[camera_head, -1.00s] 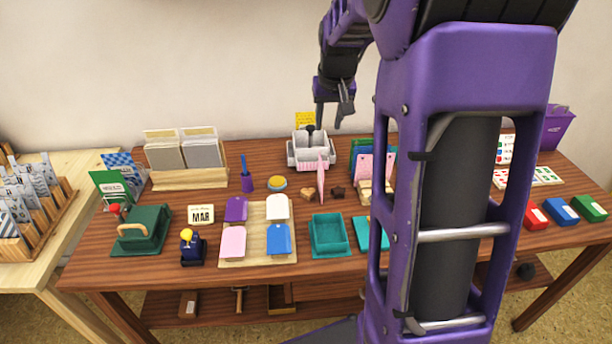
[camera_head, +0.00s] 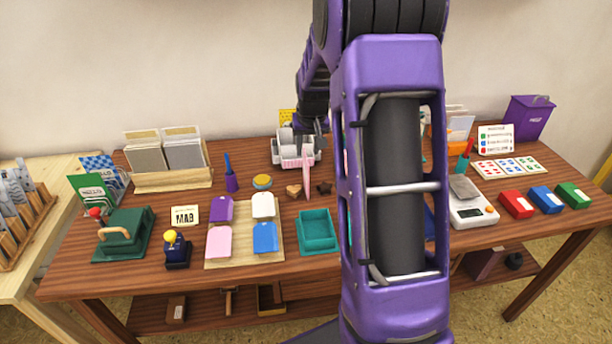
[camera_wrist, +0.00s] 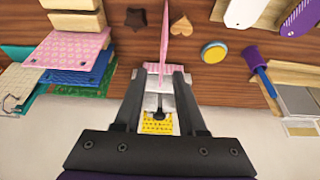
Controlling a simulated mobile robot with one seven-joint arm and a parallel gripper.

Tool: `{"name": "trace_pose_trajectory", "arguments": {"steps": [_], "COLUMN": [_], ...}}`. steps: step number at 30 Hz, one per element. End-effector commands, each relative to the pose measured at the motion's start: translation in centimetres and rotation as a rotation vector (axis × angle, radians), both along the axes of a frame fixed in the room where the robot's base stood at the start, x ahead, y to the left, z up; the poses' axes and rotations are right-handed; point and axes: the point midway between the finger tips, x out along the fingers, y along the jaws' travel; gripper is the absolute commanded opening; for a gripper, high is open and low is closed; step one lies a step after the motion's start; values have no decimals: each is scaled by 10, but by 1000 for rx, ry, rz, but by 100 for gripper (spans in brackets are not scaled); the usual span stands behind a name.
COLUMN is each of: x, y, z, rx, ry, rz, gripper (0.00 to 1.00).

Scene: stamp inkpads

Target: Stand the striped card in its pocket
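A small piece with pink and white stripes, perhaps the striped card (camera_wrist: 154,68), shows at the tips of my gripper (camera_wrist: 160,76) in the wrist view. In the head view it is a small pale pink patch (camera_head: 296,162) at the front of the white caddy (camera_head: 282,152). My gripper is low over the caddy, its fingers apart on either side of the caddy's middle. I see nothing clamped between them. Which slot is the card's pocket, I cannot tell. My arm hides part of the caddy.
A thin pink upright piece (camera_head: 306,174) stands just in front of the caddy. A heart-shaped block (camera_head: 293,190) and a dark star block (camera_head: 324,187) lie near it. A wooden rack of grey cards (camera_head: 172,180) stands left. A teal tray (camera_head: 319,232) is in front.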

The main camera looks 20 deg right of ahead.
Motion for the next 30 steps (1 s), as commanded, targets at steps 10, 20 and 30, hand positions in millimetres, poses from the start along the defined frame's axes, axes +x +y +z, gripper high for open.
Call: {"name": "trace_pose_trajectory", "arguments": {"steps": [10,20,30], "x": [14,14,14], "y": [-1,-1,-1], "z": [-42,-42,-46], "rx": [0,0,0], "ry": [1,1,1], "rz": [0,1,1], "gripper": [40,40,40]}}
